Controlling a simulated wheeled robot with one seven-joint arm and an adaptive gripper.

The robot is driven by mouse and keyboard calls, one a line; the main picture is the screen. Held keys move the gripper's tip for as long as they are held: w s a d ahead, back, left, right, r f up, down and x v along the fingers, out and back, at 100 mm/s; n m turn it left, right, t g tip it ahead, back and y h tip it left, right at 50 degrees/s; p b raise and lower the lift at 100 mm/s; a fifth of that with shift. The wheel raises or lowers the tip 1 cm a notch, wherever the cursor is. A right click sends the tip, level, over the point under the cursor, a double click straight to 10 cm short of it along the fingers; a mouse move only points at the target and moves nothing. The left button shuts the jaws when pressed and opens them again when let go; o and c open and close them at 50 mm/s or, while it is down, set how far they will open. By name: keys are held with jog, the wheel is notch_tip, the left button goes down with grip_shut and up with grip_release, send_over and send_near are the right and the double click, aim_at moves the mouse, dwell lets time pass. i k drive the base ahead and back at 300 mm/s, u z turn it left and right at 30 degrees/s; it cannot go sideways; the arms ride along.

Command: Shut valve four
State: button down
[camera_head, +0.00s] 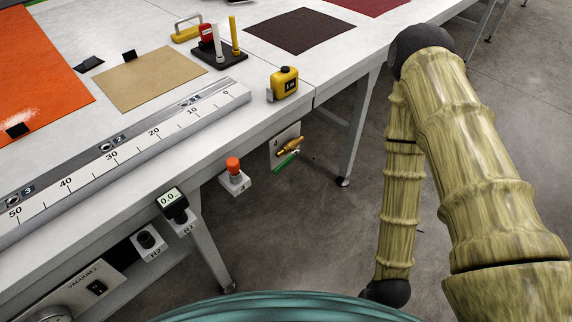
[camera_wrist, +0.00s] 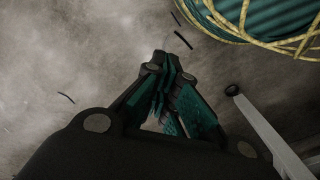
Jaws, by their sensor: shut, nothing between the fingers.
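Valve four is a small brass valve (camera_head: 290,146) on a pale plate marked 4 (camera_head: 276,146), fixed below the table's front edge in the head view. Its green lever (camera_head: 286,160) sticks out below the brass body and slants, roughly in line with it. My gripper (camera_wrist: 168,68) shows in the wrist view with its dark and teal fingers closed together, holding nothing, over bare floor. The valve is not in the wrist view. In the head view my arm stands to the right of the valve, apart from it; the gripper does not show there.
The white table (camera_head: 330,80) and its leg (camera_head: 362,125) lie between valve and arm. Left of the valve are an orange button (camera_head: 232,166) and a gauge (camera_head: 171,200) on the front edge. A yellow tape measure (camera_head: 284,84) sits above. A table leg (camera_wrist: 265,130) shows in the wrist view.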

aim_at(280, 167)
jog(key=z, duration=1.1)
jog(key=k, duration=0.8)
jog(key=u, duration=1.35)
